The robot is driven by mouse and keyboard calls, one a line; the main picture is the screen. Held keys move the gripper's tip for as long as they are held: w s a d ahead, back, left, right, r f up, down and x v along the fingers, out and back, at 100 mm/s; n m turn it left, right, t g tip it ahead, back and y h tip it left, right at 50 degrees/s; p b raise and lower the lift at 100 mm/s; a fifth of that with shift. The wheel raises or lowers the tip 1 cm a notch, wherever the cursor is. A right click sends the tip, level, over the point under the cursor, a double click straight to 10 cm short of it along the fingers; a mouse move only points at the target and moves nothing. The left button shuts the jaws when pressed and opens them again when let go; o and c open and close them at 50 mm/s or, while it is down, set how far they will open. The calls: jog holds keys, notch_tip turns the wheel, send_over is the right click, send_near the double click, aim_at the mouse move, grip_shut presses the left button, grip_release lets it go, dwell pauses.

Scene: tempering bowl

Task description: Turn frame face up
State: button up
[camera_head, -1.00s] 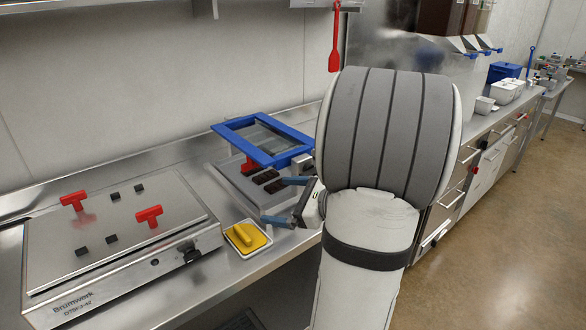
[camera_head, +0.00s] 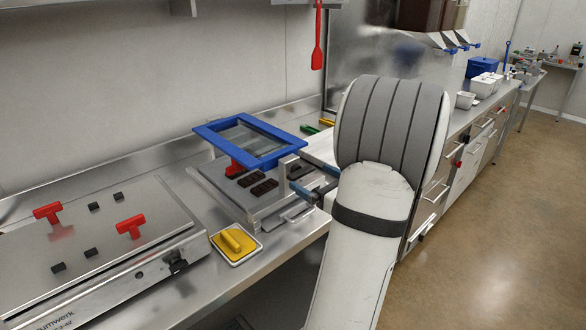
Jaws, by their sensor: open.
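A blue rectangular frame (camera_head: 230,149) with a clear or mesh-like middle lies over the back of a grey metal plate on the counter. Which face of it is up I cannot tell. A red piece (camera_head: 235,168) shows under its front edge. Several dark bars (camera_head: 262,187) lie on the plate (camera_head: 212,180) in front of the frame. My gripper (camera_head: 297,173), with blue fingers, is open just right of the bars, close to the frame's right front corner. It holds nothing that I can see. My arm hides part of the counter to the right.
A steel machine (camera_head: 110,225) with red handles (camera_head: 130,227) stands at left. A red spatula (camera_head: 317,40) hangs on the wall. White containers (camera_head: 485,86) stand far right.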

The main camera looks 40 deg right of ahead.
aim_at(299, 170)
jog(key=w, duration=0.6)
jog(key=shift+w+a+p, duration=0.15)
jog(key=shift+w+p, duration=0.2)
jog(key=shift+w, duration=0.05)
jog(key=shift+c, duration=0.6)
jog(key=c, duration=1.2)
